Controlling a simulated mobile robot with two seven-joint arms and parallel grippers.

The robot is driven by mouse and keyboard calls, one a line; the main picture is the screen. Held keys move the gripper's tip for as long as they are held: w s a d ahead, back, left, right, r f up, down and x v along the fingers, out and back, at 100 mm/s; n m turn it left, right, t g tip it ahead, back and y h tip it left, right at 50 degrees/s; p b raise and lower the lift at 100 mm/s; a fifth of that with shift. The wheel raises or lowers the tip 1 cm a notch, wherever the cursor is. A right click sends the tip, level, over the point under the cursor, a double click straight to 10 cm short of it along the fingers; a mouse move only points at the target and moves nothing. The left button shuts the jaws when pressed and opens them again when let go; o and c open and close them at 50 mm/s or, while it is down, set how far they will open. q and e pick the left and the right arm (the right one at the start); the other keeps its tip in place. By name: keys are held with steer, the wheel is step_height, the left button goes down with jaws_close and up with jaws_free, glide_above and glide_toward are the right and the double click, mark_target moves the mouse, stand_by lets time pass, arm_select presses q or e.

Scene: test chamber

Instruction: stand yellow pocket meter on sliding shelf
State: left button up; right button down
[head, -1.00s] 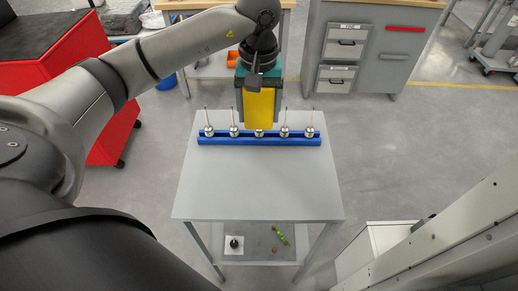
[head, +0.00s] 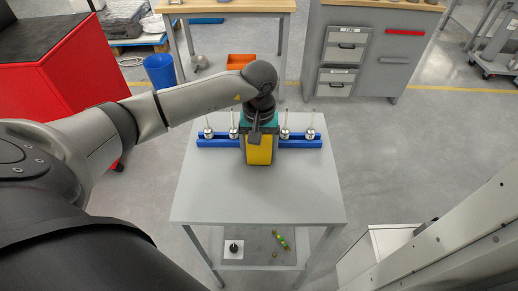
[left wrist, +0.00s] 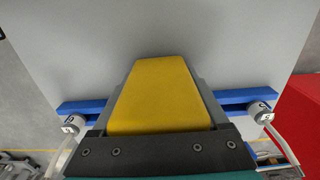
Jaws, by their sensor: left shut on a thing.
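The yellow pocket meter (head: 259,151) is in my left gripper (head: 259,140), which is shut on it. The gripper points down over the grey table (head: 258,194), in front of the blue rack. In the left wrist view the meter's yellow face (left wrist: 160,96) lies between the fingers. I cannot tell whether the meter touches the tabletop. A lower shelf (head: 257,250) shows under the table's front edge; I cannot tell whether it is the sliding one. My right gripper is not in view.
A blue rack (head: 218,142) with several upright pins crosses the table's back, its middle hidden by my gripper. The front tabletop is clear. The lower shelf holds a white square (head: 233,250) with a black knob and a green object (head: 281,239). A red cabinet (head: 75,75) stands left.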

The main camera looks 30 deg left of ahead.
arm_select(q)
steer(key=shift+f, duration=0.2)
steer(key=o, duration=1.4)
steer(key=shift+r, duration=0.1)
